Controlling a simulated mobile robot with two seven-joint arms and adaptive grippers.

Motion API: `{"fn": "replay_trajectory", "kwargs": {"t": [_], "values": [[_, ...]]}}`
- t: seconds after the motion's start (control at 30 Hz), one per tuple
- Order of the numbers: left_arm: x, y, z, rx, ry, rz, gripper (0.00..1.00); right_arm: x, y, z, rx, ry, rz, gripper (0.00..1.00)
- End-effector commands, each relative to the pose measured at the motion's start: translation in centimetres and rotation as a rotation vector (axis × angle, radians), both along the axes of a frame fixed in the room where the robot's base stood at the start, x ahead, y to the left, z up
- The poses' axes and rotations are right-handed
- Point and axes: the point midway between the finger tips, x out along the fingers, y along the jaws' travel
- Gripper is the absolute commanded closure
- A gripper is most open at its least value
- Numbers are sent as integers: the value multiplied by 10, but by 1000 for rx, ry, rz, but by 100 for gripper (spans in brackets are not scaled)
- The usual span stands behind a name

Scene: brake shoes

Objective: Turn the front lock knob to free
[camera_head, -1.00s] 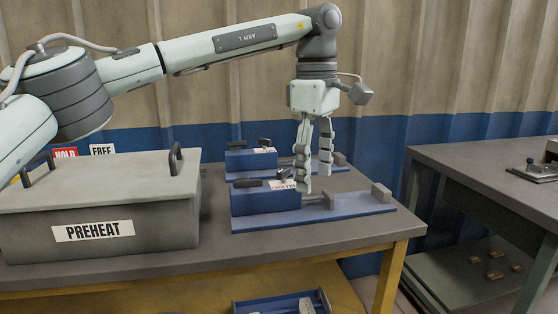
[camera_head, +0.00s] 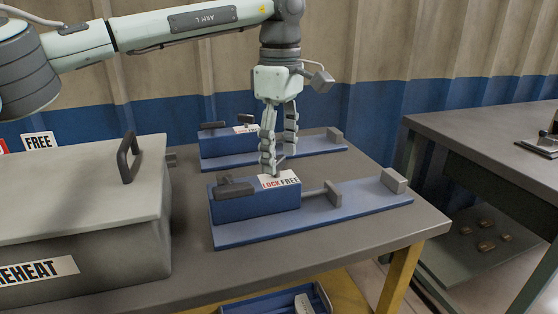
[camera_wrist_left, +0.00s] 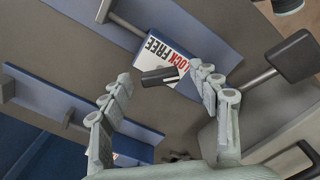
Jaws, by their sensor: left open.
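The front lock knob (camera_wrist_left: 160,77) is a short dark bar beside the LOCK FREE label in the left wrist view. The label (camera_head: 279,180) lies on top of the front blue fixture (camera_head: 255,208). My left gripper (camera_head: 276,164) points down over this label, its fingers hiding most of the knob in the head view. In the left wrist view my left gripper (camera_wrist_left: 161,80) is open, with one finger on each side of the knob and visible gaps. I cannot tell which word the knob points to. My right gripper is not in view.
A similar rear fixture (camera_head: 228,147) stands just behind, with its own knob (camera_head: 243,117). The front fixture's dark lever (camera_head: 235,188) is left of the label. The PREHEAT box (camera_head: 75,220) fills the table's left side. Grey table (camera_head: 360,240) is bare in front.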

Motion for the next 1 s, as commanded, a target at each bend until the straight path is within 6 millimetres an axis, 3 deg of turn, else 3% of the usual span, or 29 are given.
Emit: {"fn": "replay_trajectory", "kwargs": {"t": [0.2, 0.5, 0.9, 1.0], "values": [[0, 0, -21, -1, 0, 1, 38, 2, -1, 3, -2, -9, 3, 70], [0, 0, -24, -1, 0, 1, 38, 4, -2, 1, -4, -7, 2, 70], [0, 0, -23, -1, 0, 0, 88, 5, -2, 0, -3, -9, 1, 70], [0, 0, -23, -1, 0, 2, 88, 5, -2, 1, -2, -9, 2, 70]]}}
